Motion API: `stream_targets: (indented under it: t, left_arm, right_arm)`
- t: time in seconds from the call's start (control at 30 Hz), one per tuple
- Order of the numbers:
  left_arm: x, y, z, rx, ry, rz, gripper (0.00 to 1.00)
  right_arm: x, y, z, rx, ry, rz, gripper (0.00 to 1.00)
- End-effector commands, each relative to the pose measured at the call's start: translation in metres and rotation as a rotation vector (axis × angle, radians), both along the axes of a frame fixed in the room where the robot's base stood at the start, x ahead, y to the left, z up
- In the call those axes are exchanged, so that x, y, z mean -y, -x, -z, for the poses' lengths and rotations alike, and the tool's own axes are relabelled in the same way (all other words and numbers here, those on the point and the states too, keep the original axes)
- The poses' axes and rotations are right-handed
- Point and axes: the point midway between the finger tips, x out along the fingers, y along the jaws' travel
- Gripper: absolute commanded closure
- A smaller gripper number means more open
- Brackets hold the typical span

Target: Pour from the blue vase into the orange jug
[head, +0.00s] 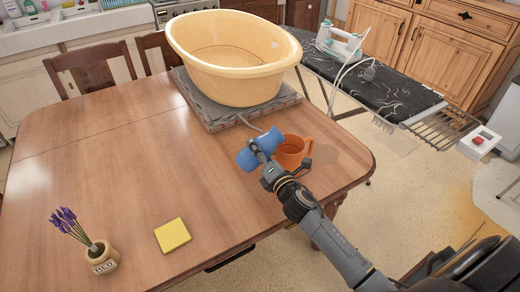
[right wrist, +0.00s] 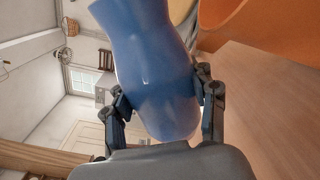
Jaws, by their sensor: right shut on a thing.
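The blue vase (head: 257,151) is held by my right gripper (head: 262,157) above the table, tilted with one end toward the orange jug. In the right wrist view the vase (right wrist: 153,70) sits between the two fingers of the right gripper (right wrist: 162,98). The orange jug (head: 291,152) stands upright on the table just right of the vase, its handle to the right. Its side also shows at the top right of the right wrist view (right wrist: 240,18). Whether vase and jug touch is not clear, and the vase's contents are hidden. My left gripper is not in view.
A yellow sponge-like block (head: 173,235) and a small pot of lavender (head: 103,258) are at the front left. An ironing board (head: 375,80) stands beyond the right edge.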

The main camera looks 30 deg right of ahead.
Motion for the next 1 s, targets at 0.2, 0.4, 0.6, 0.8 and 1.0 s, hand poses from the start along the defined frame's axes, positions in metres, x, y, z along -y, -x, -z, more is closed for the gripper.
stream_targets:
  t: [0.2,0.4,0.6,0.8,1.0]
  left_arm:
    - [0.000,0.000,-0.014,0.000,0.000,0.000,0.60]
    - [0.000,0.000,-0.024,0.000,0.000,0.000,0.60]
    - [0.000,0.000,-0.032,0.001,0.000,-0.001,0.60]
    - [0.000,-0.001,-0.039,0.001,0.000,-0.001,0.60]
    - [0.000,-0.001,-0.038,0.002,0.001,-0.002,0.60]
  right_arm:
    - [-0.003,0.000,-0.015,0.000,-0.113,-0.002,1.00]
    - [-0.003,0.000,-0.024,-0.003,-0.212,0.000,1.00]
    - [0.003,-0.001,-0.030,-0.005,-0.293,-0.001,1.00]
    - [0.009,-0.001,-0.035,-0.007,-0.364,-0.001,1.00]
    - [0.009,-0.001,-0.034,-0.007,-0.365,-0.001,1.00]
